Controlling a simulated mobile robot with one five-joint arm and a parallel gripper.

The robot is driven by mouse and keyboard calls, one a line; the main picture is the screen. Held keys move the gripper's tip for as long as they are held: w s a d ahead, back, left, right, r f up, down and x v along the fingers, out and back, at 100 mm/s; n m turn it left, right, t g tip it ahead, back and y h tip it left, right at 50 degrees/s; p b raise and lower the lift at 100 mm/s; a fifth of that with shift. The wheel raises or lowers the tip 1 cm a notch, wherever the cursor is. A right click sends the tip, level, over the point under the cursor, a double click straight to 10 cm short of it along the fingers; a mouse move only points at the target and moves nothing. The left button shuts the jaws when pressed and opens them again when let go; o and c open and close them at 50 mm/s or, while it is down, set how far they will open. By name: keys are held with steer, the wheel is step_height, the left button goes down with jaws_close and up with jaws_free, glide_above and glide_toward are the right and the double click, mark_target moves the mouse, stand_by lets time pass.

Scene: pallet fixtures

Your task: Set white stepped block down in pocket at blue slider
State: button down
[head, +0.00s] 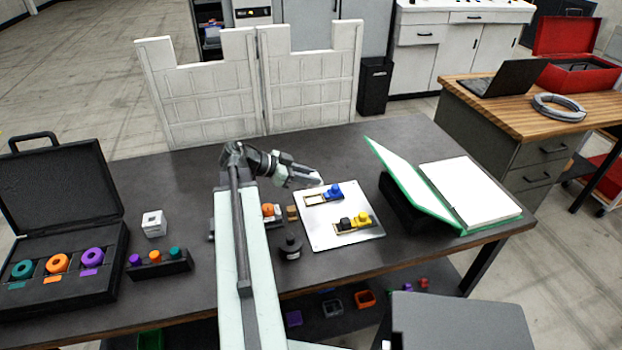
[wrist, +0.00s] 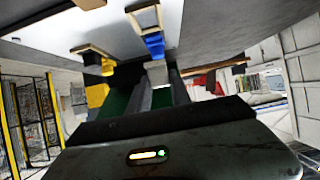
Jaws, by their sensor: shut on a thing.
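The white stepped block (wrist: 157,72) is between the fingers of my gripper (wrist: 161,92) in the wrist view, with only its pale end showing. In the head view my gripper (head: 318,182) is above the far left part of the pallet plate (head: 318,232), and the block cannot be made out there. The blue slider (head: 334,190) is at the right end of a tan-framed pocket (head: 313,200), which looks empty. In the wrist view the blue slider (wrist: 154,44) and the pocket frame (wrist: 145,8) lie beyond the block. The block appears apart from the pocket.
A yellow slider (head: 362,218) and a black block (head: 345,223) occupy a second fixture nearer the front. A green binder (head: 410,195) stands right of the plate. A black round weight (head: 290,246) and small parts (head: 270,211) are at its left.

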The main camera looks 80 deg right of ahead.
steer(key=shift+f+b, duration=2.3)
steer(key=shift+f, duration=0.35)
steer(key=shift+f+b, duration=0.95)
steer(key=c, duration=1.1)
jaws_free()
steer(key=shift+o, duration=0.3)
steer(key=o, duration=0.3)
steer(key=shift+o, duration=0.2)
step_height(320, 180, up, 9)
steer(key=p, duration=0.9)
steer(key=shift+r, duration=0.1)
